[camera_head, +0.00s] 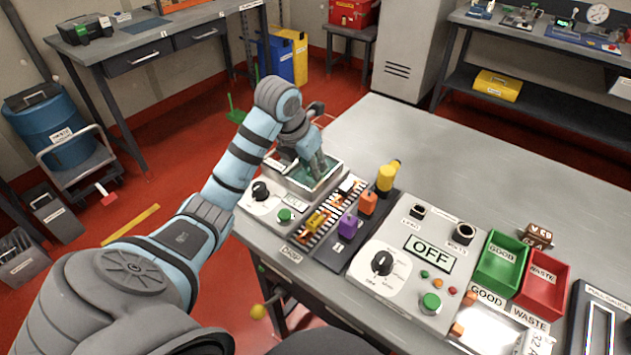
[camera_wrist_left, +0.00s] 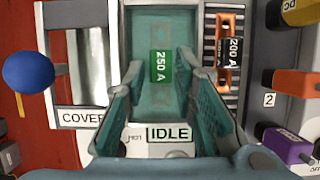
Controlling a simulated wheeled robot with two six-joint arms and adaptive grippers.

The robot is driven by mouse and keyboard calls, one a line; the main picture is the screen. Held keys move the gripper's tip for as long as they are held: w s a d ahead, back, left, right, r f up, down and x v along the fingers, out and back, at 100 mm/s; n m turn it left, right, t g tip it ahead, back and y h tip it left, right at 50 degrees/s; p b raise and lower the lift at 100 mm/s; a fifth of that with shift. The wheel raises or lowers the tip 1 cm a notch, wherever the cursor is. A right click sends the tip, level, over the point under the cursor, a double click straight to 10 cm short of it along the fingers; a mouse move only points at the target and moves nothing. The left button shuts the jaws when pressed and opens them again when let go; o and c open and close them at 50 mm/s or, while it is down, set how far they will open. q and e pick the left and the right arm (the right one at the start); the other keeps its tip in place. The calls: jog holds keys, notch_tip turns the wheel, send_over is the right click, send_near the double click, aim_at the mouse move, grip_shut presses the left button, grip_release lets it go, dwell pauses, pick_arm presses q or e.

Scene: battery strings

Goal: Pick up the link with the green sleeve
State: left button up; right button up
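The link with the green sleeve, marked 250 A (camera_wrist_left: 161,67), lies over the teal floor of a light-rimmed tray, in the middle of the left wrist view. My left gripper (camera_wrist_left: 160,72) is open over it, with one finger to each side and visible gaps to the sleeve. In the head view my left gripper (camera_head: 312,164) points down at the tray (camera_head: 334,177) at the table's left end and hides the link. My right gripper is not in view.
Beside the tray an orange link with a black 200 A sleeve (camera_wrist_left: 236,52) sits on a striped strip. An IDLE display (camera_wrist_left: 170,134) is below the tray. Purple (camera_head: 348,226), orange and yellow blocks stand nearby. The table behind them is clear.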

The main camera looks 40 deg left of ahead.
pick_arm(q)
jog(key=shift+x, duration=1.1)
jog(key=shift+s, duration=0.1)
grip_shut()
